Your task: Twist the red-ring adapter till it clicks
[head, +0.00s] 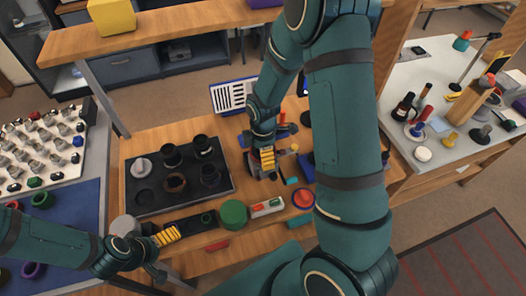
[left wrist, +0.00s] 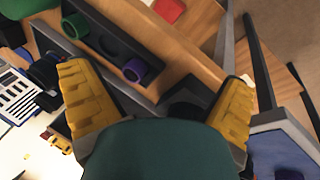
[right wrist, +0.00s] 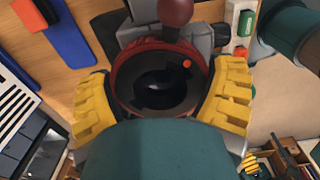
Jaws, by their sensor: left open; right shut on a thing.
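The red-ring adapter (right wrist: 150,108) fills the middle of the right wrist view. It is a dark round part with a dark red rim, an open centre and a small orange-red dot at its upper right. My right gripper (right wrist: 163,80) has its yellow fingers closed on either side of the rim. In the head view my right gripper (head: 267,158) is over a grey fixture at the bench's right, and the adapter is mostly hidden there. My left gripper (head: 166,237) is open and empty near the bench's front-left edge; its spread fingers show in the left wrist view (left wrist: 157,75).
A black tray (head: 147,203) with several dark lens parts lies on the bench. A green cylinder (head: 233,213) and a red-centred round part (head: 303,198) stand near the front edge. A dark red ball knob (right wrist: 175,10) rises just beyond the adapter. A striped chart (head: 234,96) stands behind.

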